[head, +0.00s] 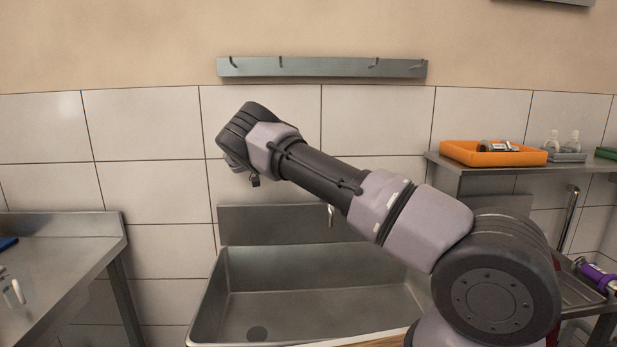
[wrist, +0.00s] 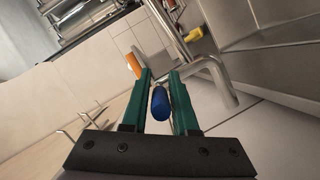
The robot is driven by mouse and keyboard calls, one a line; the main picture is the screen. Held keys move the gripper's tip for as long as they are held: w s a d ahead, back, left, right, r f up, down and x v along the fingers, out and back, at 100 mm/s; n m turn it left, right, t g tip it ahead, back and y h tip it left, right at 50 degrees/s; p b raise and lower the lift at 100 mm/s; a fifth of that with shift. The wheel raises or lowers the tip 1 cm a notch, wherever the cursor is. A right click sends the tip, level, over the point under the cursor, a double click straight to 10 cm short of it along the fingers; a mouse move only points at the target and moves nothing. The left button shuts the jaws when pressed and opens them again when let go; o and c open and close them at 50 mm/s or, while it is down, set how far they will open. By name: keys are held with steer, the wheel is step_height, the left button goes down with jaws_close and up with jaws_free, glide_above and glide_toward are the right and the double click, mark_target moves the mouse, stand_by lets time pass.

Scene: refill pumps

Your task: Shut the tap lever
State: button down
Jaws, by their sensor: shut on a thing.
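In the wrist view my gripper (wrist: 160,73) has its two green fingers closed around a blue, rounded grip (wrist: 160,104), which looks like the end of the tap lever. A thin metal rod runs up and away beyond the fingertips. A bent metal pipe (wrist: 218,72) stands just right of the fingers. How far the lever is turned cannot be told. In the head view my arm hides the gripper and most of the tap; a small curved metal piece (head: 331,215) shows below the arm at the sink's back panel.
The steel sink (head: 308,310) lies below my arm. A steel table (head: 70,255) stands at left. At right a shelf (head: 500,165) holds an orange tray (head: 465,154) and small bottles. A hook rail (head: 322,67) is on the wall. A purple item (head: 597,276) lies at lower right.

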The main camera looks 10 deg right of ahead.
stand_by(0.3)
steer(key=c, duration=0.7)
jaws_free()
steer(key=shift+r, duration=0.1)
step_height(320, 180, up, 8)
steer(key=shift+d+r, duration=0.1)
steer(key=shift+r, duration=0.15)
steer(key=shift+w+r, duration=0.15)
steer(key=shift+r, duration=0.55)
